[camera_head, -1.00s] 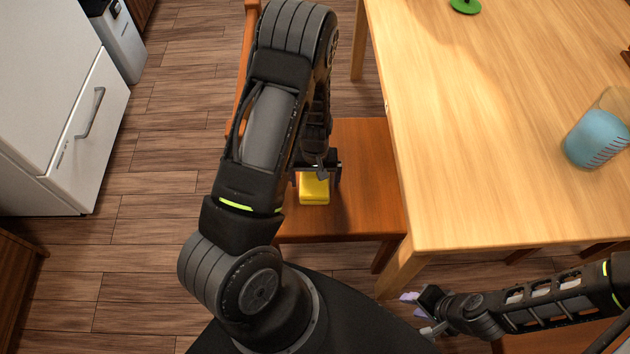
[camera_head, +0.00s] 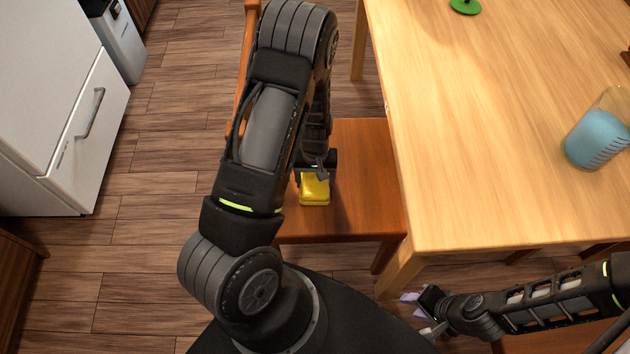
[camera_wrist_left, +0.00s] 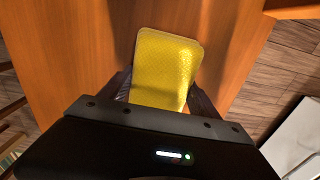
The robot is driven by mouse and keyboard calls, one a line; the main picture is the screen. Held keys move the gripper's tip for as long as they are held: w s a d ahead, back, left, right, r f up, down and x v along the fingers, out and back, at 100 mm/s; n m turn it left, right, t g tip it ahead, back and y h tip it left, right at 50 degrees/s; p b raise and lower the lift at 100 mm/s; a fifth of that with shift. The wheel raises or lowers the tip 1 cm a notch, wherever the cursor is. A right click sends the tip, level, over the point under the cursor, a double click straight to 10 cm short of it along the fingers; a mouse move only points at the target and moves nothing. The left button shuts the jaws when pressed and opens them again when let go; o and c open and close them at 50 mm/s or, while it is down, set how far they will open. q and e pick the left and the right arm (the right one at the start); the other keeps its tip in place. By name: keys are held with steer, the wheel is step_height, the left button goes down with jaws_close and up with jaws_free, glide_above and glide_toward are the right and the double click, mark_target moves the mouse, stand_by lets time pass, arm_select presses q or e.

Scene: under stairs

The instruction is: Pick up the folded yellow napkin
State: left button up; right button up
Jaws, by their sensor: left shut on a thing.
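The folded yellow napkin (camera_head: 315,190) is over the wooden chair seat (camera_head: 362,190). I cannot tell whether it still touches the seat. In the left wrist view the napkin (camera_wrist_left: 165,65) is a flat yellow rectangle with rounded corners, reaching out past the fingers. My left gripper (camera_head: 317,174) points down at it and is shut on it, with one finger at each side in the left wrist view (camera_wrist_left: 162,95). The arm hides part of the gripper. My right gripper (camera_head: 422,308) is low at the right, by a small purple thing (camera_head: 409,296); its jaw state is unclear.
A wooden table (camera_head: 480,130) stands right of the chair, its edge close to the seat. On it are a cup with blue contents (camera_head: 597,138) and a green object (camera_head: 465,5). A white cabinet (camera_head: 65,110) stands at the left. Bare floor (camera_head: 160,180) lies between.

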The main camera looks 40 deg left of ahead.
mark_target(315, 180)
arm_select(q)
step_height(315, 180, up, 10)
steer(key=shift+r+p, duration=0.1)
steer(key=shift+p, duration=0.9)
steer(key=o, duration=0.7)
jaws_close()
